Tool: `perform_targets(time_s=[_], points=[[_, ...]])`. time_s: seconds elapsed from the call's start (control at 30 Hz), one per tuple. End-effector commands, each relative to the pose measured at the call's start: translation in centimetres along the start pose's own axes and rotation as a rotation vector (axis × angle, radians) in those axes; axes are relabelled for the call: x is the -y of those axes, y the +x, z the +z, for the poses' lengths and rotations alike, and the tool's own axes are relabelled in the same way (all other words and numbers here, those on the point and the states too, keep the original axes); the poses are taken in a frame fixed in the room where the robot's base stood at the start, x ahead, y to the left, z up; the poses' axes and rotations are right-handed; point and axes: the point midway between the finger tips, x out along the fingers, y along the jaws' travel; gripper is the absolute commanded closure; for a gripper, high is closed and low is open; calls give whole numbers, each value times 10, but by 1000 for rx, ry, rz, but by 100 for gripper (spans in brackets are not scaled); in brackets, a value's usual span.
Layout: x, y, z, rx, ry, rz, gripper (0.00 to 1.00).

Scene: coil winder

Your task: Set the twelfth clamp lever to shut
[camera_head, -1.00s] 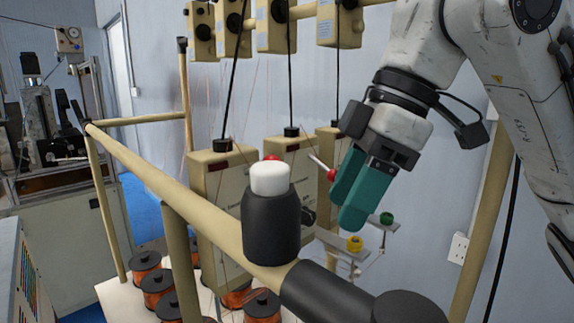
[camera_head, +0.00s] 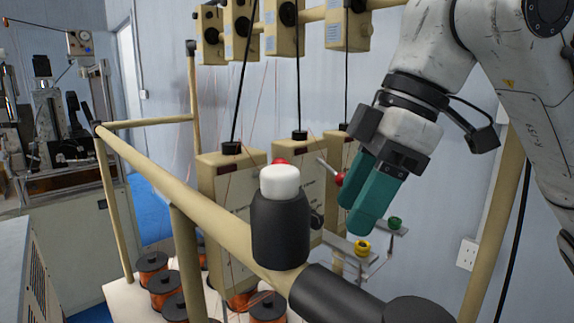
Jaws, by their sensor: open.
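A clamp lever (camera_head: 329,170), a pale rod with a red ball knob at its lower right end, sticks out from the beige tensioner boxes. A second red knob (camera_head: 281,160) shows just behind a white cap; its lever is hidden. I cannot tell which lever is the twelfth. My gripper (camera_head: 357,209) has teal fingers pointing down and left. It is open and holds nothing visible. Its fingers appear just right of the first red knob; whether they touch it cannot be told.
A beige rail (camera_head: 165,190) crosses in front of the boxes. Copper wire spools (camera_head: 152,268) stand on a pale board below. Yellow (camera_head: 362,247) and green (camera_head: 394,222) wheels sit below my gripper. More boxes (camera_head: 278,28) hang above.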

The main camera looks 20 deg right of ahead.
Motion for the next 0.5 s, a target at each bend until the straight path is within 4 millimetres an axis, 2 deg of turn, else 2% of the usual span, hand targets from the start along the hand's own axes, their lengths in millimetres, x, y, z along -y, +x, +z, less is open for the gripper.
perform_targets(time_s=[0.07, 0.13, 0.27, 0.37, 0.5], points=[[0, 0, 0, 0, 0, 0, 46], [0, 0, 0, -8, -2, -1, 53], [5, 2, -8, -116, -22, -15, 53], [11, 0, -16, -308, -48, -34, 53], [18, -16, -18, -652, -67, -51, 53]])
